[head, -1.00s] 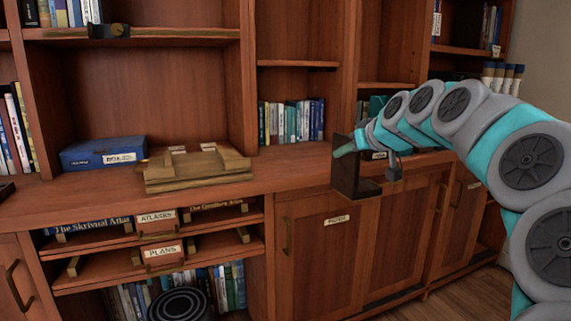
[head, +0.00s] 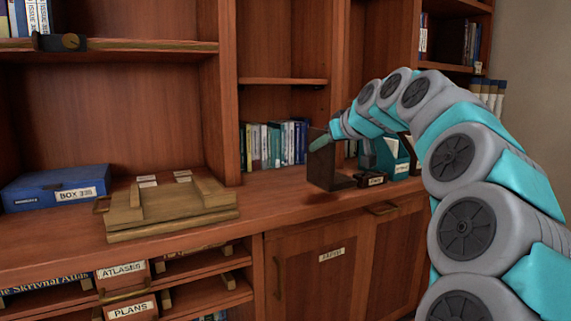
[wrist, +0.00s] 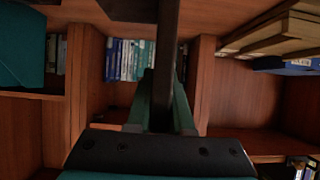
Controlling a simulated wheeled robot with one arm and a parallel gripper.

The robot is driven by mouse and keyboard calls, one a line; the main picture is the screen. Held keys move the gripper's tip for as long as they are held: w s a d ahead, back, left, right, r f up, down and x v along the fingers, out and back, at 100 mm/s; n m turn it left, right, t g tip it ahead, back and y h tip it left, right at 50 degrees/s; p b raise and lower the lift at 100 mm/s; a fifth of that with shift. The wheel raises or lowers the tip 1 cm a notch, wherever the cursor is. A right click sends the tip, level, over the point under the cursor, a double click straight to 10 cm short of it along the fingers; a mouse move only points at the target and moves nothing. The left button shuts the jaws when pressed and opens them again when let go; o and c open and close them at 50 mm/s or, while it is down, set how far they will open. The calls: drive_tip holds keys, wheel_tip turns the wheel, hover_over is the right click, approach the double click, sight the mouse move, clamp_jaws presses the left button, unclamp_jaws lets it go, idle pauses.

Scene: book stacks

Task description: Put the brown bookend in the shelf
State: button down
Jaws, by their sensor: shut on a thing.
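The dark brown bookend (head: 321,166) is an L-shaped plate with a low foot. My gripper (head: 322,141), at the end of the teal and grey arm, is shut on the upper part of its upright plate. The bookend is upright over the counter, in front of the shelf bay (head: 283,99) with books. I cannot tell whether its foot is clear of the counter. In the wrist view the bookend (wrist: 166,40) is a dark edge-on plate between the green fingers (wrist: 162,95), hiding part of the book row (wrist: 129,60).
A row of books (head: 265,147) stands in the bay behind, with room above it. Teal file boxes (head: 388,157) stand to the right of the bookend. A wooden stand (head: 165,205) and a blue box (head: 57,187) sit on the counter (head: 270,198) at left.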

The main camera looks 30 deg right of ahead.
drive_tip(key=w+a+r+p+x, duration=0.1)
drive_tip(key=x, duration=1.2)
drive_tip(key=shift+r+p, duration=0.3)
drive_tip(key=shift+r, duration=0.1)
drive_tip(key=shift+a+f, duration=0.1)
drive_tip(key=shift+f, duration=0.05)
drive_tip(key=c, duration=0.8)
unclamp_jaws()
drive_tip(key=shift+s, duration=0.15)
drive_tip(key=b+v, duration=0.1)
drive_tip(key=v, duration=1.1)
